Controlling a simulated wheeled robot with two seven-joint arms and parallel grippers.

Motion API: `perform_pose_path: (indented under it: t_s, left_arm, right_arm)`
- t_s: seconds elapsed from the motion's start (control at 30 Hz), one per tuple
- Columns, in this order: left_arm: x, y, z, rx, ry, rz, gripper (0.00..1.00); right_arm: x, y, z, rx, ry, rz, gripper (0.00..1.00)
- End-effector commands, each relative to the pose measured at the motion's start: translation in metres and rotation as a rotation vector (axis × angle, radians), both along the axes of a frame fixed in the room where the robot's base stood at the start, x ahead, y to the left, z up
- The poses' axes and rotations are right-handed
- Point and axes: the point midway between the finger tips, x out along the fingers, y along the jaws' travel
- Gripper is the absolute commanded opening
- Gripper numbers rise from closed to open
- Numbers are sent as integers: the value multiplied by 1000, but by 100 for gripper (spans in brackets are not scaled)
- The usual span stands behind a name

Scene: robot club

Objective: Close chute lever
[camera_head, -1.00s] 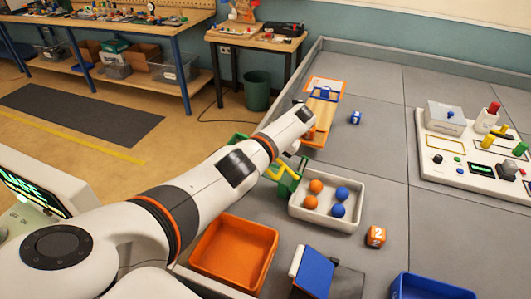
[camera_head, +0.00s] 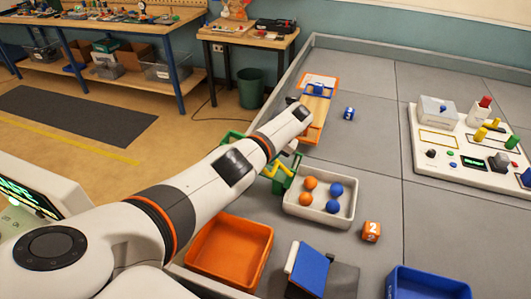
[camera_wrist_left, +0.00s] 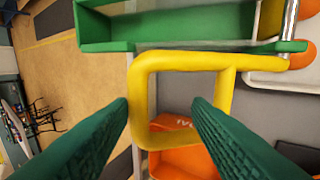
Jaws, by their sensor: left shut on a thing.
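The chute is a green frame (camera_head: 284,183) beside the white ball tray, partly hidden behind my left arm. Its yellow lever (camera_head: 268,168) shows just below my forearm. In the left wrist view the yellow lever (camera_wrist_left: 188,60) is a rounded loop in front of the green chute body (camera_wrist_left: 180,30). My left gripper (camera_wrist_left: 160,103) has its two dark green fingers on the lever, shut on it. In the head view its fingers are hidden by the arm. My right gripper is not in view.
A white tray (camera_head: 318,213) holds orange and blue balls. A wooden ramp (camera_head: 315,108) lies behind; a control panel (camera_head: 475,160) is at right.

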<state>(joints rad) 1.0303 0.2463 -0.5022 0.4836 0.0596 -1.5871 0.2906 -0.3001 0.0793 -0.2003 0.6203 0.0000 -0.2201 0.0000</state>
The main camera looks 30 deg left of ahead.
Motion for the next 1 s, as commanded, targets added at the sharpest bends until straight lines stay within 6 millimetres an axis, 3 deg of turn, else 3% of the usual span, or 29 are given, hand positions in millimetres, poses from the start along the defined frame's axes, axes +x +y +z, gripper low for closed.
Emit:
perform_pose_path:
  t_s: [0.13,0.27,0.7,1.0]
  left_arm:
    - [-1,-6,-4,-13,4,-4,36]
    - [1,-11,5,-14,2,-6,36]
    - [11,-46,82,-6,-4,-5,36]
    - [13,-57,105,-4,-1,-2,36]
  right_arm:
    - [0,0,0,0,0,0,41]
    - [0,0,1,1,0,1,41]
    - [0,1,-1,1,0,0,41]
    - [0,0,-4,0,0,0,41]
